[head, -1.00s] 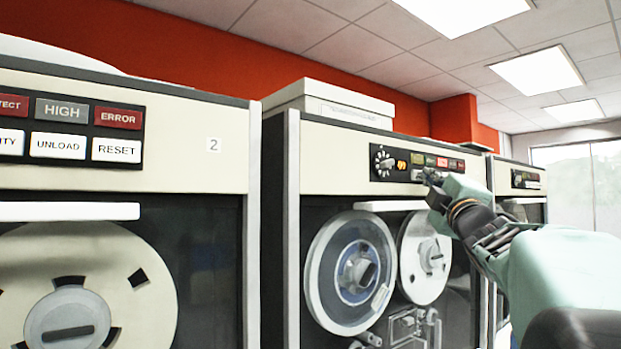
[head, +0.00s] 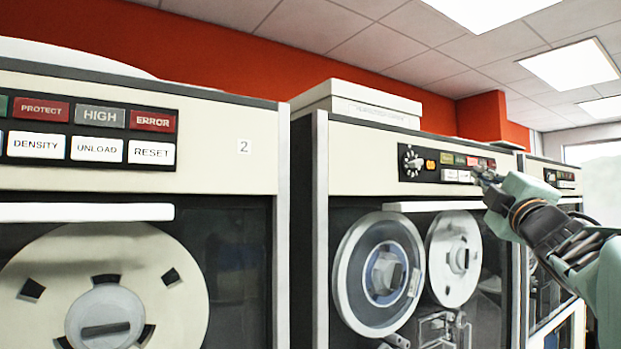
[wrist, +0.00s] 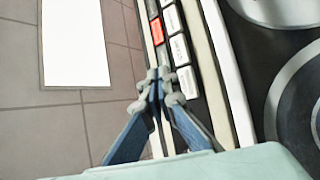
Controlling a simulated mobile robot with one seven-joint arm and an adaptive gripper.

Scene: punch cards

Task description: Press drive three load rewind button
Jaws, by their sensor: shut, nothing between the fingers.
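The tape drive (head: 347,155) right of the drive marked 2 carries a black control panel (head: 425,174) with a knob, an orange light, coloured indicators and white buttons. Its number and button labels are too small to read in the head view. My gripper (head: 480,168) is shut and empty at the right part of this panel, covering some of it. In the wrist view my gripper (wrist: 160,85) has its fingertips together over the panel's edge, beside the row of white buttons (wrist: 180,49) and a lit red indicator (wrist: 157,31). I cannot tell whether it touches a button.
The nearer drive, marked 2 (head: 243,147), fills the left, with PROTECT, HIGH, ERROR, DENSITY, UNLOAD and RESET labels. A white handle bar (head: 85,212) juts out under its panel. A white box (head: 360,103) sits on the middle drive. Another drive (head: 560,178) stands farther right.

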